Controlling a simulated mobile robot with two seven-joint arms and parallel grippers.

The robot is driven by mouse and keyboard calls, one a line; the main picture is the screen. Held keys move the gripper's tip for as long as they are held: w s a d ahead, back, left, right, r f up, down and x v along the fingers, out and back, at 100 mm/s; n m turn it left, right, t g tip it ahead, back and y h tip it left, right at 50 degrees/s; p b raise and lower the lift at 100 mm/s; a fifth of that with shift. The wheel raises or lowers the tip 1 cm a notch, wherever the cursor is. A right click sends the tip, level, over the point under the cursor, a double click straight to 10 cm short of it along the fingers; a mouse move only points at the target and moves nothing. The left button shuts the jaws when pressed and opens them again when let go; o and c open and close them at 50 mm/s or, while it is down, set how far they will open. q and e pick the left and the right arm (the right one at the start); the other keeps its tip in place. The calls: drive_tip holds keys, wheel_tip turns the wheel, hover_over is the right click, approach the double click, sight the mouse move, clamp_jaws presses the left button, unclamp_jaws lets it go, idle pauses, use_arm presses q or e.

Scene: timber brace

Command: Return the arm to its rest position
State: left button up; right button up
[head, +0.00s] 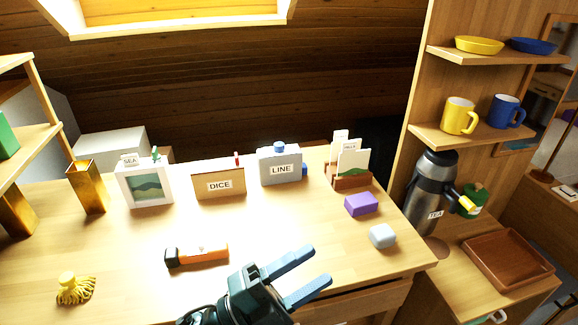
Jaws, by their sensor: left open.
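My left gripper (308,270) is in the lower middle of the head view, above the front part of the wooden table. Its two blue fingers are spread apart and point to the upper right, with nothing between them. An orange and black tool (204,253) lies on the table to the left of the gripper, apart from it. A pale blue block (382,236) sits to the right of the fingertips, also apart. My right gripper is not in the view.
On the table (120,245) stand a SEA frame (146,186), a DICE box (219,184), a grey LINE box (280,166), a card holder (349,178) and a purple block (361,204). A yellow tassel (75,289) lies front left. A TEA flask (432,190) and brown tray (508,259) stand right.

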use_arm(q)
drive_tip(key=a+f+n+t+y, duration=0.2)
drive_tip(key=a+f+n+y, duration=0.5)
drive_tip(key=n, duration=0.4)
drive_tip(key=s+a+f+n+t+y+p, duration=0.1)
drive_tip(key=a+f+n+t+y, duration=0.2)
drive_tip(key=a+f+n+y, duration=0.4)
wheel_tip(320, 180, down, 3)
drive_tip(key=n+y, duration=0.1)
drive_tip(key=n, duration=0.3)
drive_tip(key=shift+s+n+y, duration=0.15)
drive_tip(key=shift+n+y, duration=0.15)
drive_tip(key=shift+y, duration=0.1)
drive_tip(key=s+a+f+n+g, duration=0.1)
drive_tip(key=s, duration=0.1)
drive_tip(key=s+a+f+n+g+y, duration=0.1)
drive_tip(key=f, duration=0.1)
drive_tip(key=s+a+f+n+g, duration=0.1)
drive_tip(key=s+f, duration=0.1)
drive_tip(key=shift+s+f, duration=0.2)
drive_tip(key=shift+s, duration=0.1)
